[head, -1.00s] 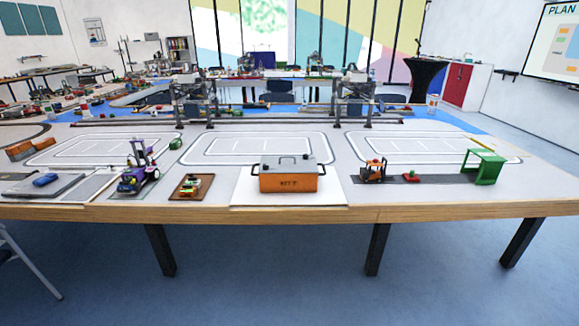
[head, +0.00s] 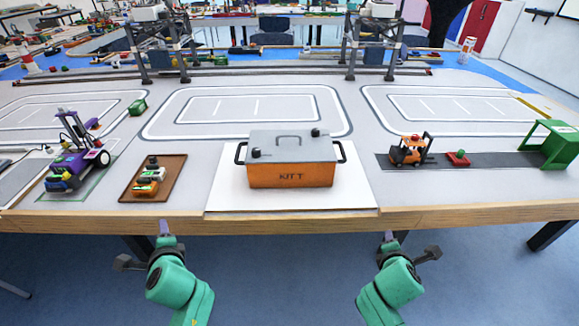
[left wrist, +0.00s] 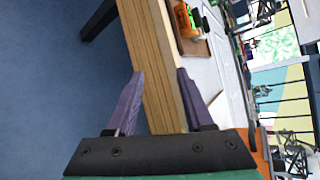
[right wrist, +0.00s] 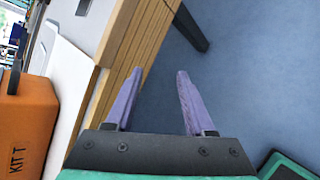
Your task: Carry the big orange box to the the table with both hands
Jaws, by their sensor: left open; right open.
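The big orange box (head: 291,174) has a grey lid with a handle and a black handle at each side. It sits on a white board (head: 226,197) near the front edge of the table (head: 420,200). Part of it also shows at the left of the right wrist view (right wrist: 22,125). My left gripper (head: 164,228) is open and empty, in front of the table edge, left of the box. My right gripper (head: 389,237) is open and empty, in front of the edge, right of the box. Neither touches the box.
A brown tray (head: 128,190) with small parts and a purple vehicle (head: 77,160) stand left of the box. An orange forklift (head: 409,151), a red block (head: 458,158) and a green frame (head: 552,145) stand to the right. Gantry cranes (head: 155,45) stand behind.

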